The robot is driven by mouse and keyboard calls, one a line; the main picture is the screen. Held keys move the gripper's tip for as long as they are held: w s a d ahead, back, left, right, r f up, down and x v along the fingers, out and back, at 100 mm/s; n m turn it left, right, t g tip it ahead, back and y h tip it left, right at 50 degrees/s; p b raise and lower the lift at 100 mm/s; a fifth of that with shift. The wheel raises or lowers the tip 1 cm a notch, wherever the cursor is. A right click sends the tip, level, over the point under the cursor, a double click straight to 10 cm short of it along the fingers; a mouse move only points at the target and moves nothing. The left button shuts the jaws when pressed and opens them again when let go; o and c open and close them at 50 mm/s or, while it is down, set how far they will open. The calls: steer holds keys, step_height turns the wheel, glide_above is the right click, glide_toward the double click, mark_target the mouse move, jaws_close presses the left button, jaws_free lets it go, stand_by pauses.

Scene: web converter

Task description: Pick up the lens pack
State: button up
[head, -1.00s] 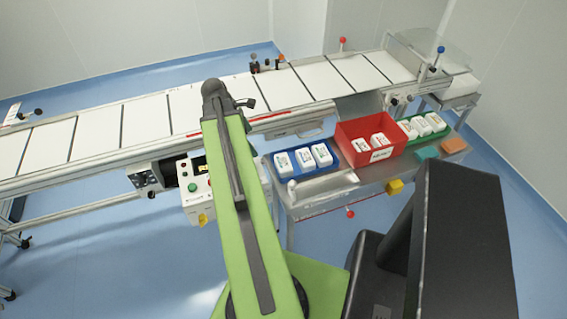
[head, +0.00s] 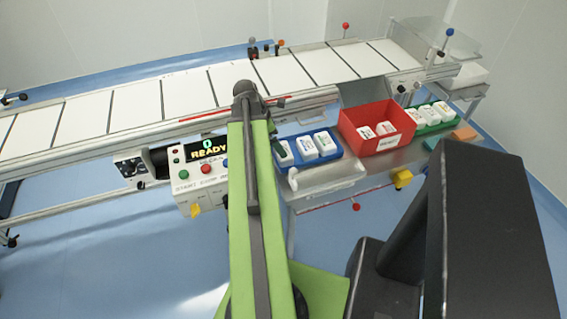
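White packs with small printed labels lie in three containers on the side table in the head view; I cannot tell which is the lens pack. The blue tray (head: 312,160) holds white packs (head: 325,142), its left one partly covered by a dark part I cannot identify. The red bin (head: 378,147) holds two packs (head: 385,128). The green tray (head: 432,128) at the right holds several packs (head: 430,113). My green arm rises through the middle, its dark upper joint in front of the conveyor. My gripper is not visible.
A conveyor (head: 135,107) with white panels runs behind the table. A control box (head: 206,176) with a lit "READY" display stands left of my arm. An orange block (head: 464,133) and a yellow part (head: 402,178) are at the table's right. Blue floor (head: 100,245) is open at the left.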

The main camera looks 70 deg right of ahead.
mark_target(288, 161)
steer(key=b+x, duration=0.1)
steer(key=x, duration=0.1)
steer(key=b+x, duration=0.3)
steer(key=b, duration=0.1)
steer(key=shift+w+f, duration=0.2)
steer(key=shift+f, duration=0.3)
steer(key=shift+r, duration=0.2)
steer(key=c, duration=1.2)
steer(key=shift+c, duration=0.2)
